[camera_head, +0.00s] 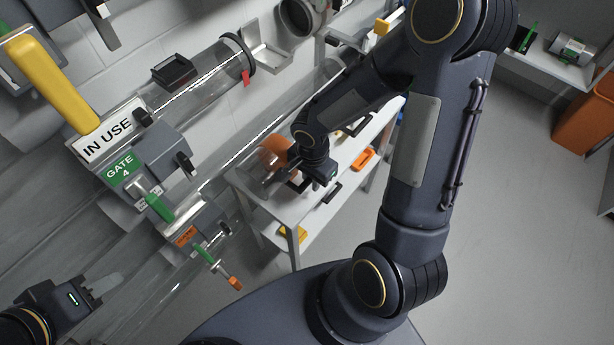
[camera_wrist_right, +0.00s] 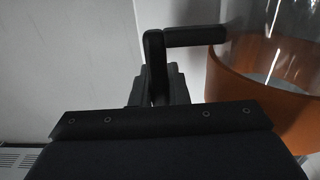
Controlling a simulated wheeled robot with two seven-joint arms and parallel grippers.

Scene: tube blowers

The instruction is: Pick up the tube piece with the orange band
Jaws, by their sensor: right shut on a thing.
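The tube piece with the orange band (camera_head: 274,148) is clear with a wide orange band. It is at the left end of the white shelf unit in the head view, partly behind my right gripper. In the right wrist view its orange band (camera_wrist_right: 262,88) fills the right side, and a dark handle (camera_wrist_right: 200,36) juts from it to the left. I cannot tell whether the piece touches the shelf. My left gripper (camera_head: 100,290) is at the lower left, away from the piece; its jaw opening is unclear.
Clear tubes run along the wall, with a gate box (camera_head: 125,165) marked "IN USE" and "GATE 4" and a yellow lever (camera_head: 52,80). The white shelf unit (camera_head: 345,190) holds small orange and dark handled items. An orange bin (camera_head: 588,115) stands far right. Grey floor is open at right.

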